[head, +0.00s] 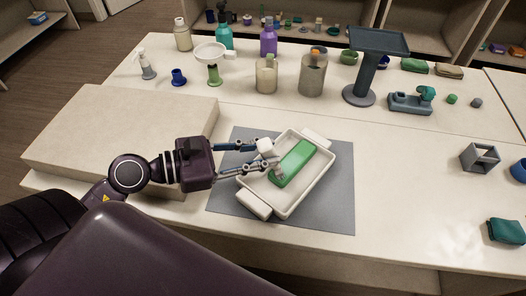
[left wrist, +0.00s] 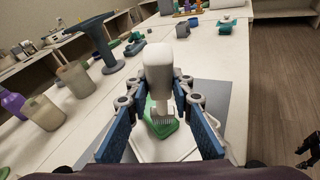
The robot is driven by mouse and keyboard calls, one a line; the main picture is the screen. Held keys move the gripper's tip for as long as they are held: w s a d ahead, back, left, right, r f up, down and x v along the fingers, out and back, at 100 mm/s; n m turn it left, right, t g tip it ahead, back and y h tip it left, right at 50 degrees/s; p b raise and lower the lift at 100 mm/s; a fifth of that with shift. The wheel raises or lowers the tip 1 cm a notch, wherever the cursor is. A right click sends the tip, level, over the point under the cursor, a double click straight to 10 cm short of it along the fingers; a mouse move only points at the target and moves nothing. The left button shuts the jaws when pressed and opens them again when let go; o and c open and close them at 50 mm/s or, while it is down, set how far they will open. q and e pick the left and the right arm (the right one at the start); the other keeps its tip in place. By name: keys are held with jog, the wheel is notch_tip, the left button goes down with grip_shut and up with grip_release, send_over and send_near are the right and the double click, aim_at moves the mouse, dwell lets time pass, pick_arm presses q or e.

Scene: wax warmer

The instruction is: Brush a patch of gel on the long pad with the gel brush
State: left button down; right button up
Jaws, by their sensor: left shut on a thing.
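The long green pad (head: 298,165) lies in a white tray with end handles (head: 262,189). My left gripper (head: 268,157) is over the left side of the tray, shut on the white gel brush (head: 265,147). In the left wrist view the brush (left wrist: 158,62) stands between the fingers (left wrist: 158,98), bristles pointing down at the green pad (left wrist: 154,108). The bristles overlap the pad's near end; I cannot tell whether they touch it. No gel patch can be made out.
The tray stands on a grey mat (head: 228,199). A thick beige slab (head: 110,125) lies to the left under my arm. Bottles, cups and a dark pedestal stand (head: 372,70) line the back. An open grey cube (head: 480,157) stands at right.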

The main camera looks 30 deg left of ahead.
pick_arm(q)
jog(key=shift+f, duration=0.25)
jog(key=shift+w+r, duration=0.1)
jog(key=shift+w, duration=0.05)
jog(key=shift+w+d, duration=0.1)
jog(key=shift+w, duration=0.45)
jog(key=shift+d, duration=0.1)
jog(key=shift+w+d, duration=0.1)
jog(key=shift+w, duration=0.5)
